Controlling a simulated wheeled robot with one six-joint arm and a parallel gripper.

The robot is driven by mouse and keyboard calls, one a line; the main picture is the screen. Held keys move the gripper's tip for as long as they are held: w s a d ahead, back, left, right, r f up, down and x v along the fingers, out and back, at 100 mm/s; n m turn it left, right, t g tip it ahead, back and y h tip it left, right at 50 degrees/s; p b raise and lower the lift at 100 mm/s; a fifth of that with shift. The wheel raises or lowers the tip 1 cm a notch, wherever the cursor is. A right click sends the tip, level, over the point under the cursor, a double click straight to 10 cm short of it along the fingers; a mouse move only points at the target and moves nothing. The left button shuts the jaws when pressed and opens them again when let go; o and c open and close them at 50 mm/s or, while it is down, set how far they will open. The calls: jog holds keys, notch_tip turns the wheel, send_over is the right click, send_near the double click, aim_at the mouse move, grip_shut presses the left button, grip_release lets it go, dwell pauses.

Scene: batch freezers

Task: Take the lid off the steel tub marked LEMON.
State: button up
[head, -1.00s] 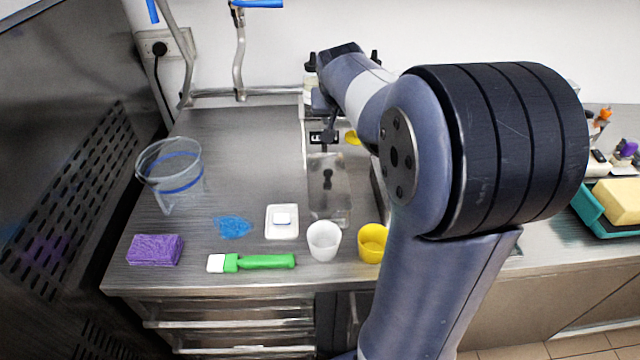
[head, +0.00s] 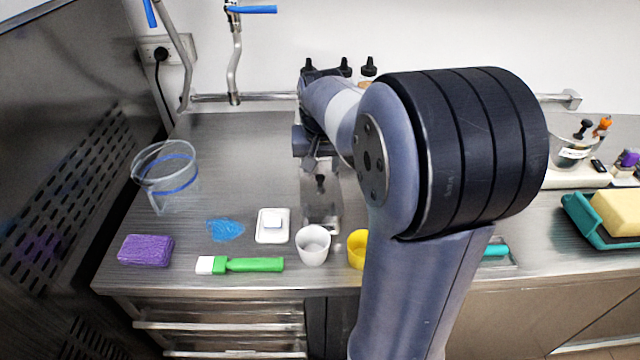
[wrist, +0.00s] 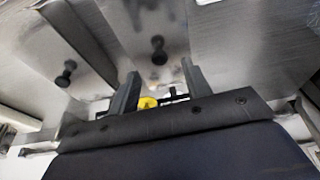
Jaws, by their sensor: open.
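A steel lid with a black knob (head: 320,183) lies on the counter side of my gripper (head: 312,158) in the head view, partly covered by the arm. In the wrist view two steel lids show, one with a black knob (wrist: 157,50) just beyond the fingertips and one with a black knob (wrist: 65,73) to the left. My gripper (wrist: 160,80) is open. Its two fingers are apart, with no knob between their tips. I cannot read any LEMON mark now, so I cannot tell which lid belongs to that tub.
A white cup (head: 313,246) and a yellow cup (head: 357,250) stand at the front edge. A green-handled brush (head: 250,265), purple sponge (head: 146,250), white dish (head: 272,234) and clear jug (head: 168,178) are to the left. A teal tray (head: 585,225) stands at right.

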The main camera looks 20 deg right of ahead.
aim_at(320, 176)
jog(key=x, duration=0.4)
jog(key=shift+w+d+f, duration=0.1)
jog(key=shift+w+f, duration=0.05)
jog(key=shift+f, duration=0.1)
grip_shut()
